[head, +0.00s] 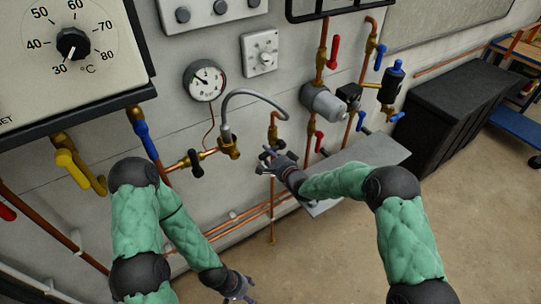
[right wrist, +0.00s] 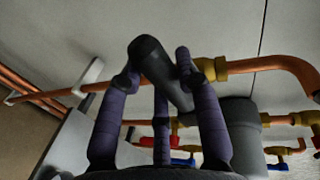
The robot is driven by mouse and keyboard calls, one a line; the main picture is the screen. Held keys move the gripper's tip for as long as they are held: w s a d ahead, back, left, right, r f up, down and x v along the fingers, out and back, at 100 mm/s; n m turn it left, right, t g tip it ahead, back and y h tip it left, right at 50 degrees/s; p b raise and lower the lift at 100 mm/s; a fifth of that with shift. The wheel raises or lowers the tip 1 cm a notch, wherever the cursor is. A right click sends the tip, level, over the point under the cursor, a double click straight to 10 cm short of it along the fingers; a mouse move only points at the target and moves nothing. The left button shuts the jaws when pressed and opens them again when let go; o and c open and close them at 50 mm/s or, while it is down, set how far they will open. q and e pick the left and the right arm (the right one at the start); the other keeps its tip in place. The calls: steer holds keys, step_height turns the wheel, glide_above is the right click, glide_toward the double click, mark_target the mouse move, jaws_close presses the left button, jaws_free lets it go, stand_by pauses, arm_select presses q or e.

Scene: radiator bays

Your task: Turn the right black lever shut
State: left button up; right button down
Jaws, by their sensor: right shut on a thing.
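The right black lever (right wrist: 160,72) is a thick, dark, round-ended handle on a brass valve (right wrist: 212,68) on a copper pipe. In the right wrist view it lies slantwise to the pipe. My right gripper (right wrist: 158,85) is shut on it, with fingers on both sides. In the head view the right gripper (head: 268,161) is at the wall just below the brass fitting (head: 273,135), and its fingers hide most of the lever. Another black lever (head: 195,163) sits on a brass valve to the left. My left gripper (head: 243,287) is low, away from the wall, with fingers spread and empty.
Red levers (head: 333,50), a grey pump (head: 322,101) and a grey shelf (head: 375,150) are close to the right gripper. A grey hose (head: 252,93) arches above it. A gauge (head: 205,81) and blue lever (head: 143,140) are left. Open floor (head: 340,255) lies below.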

steer(key=shift+r+m+p, duration=0.35)
steer(key=shift+r+m, duration=0.2)
steer(key=shift+m, duration=0.35)
steer(key=shift+r, duration=0.1)
steer(key=c, duration=0.8)
jaws_free()
steer(key=shift+c, duration=0.2)
steer(key=v, duration=1.2)
steer(key=shift+d, duration=0.15)
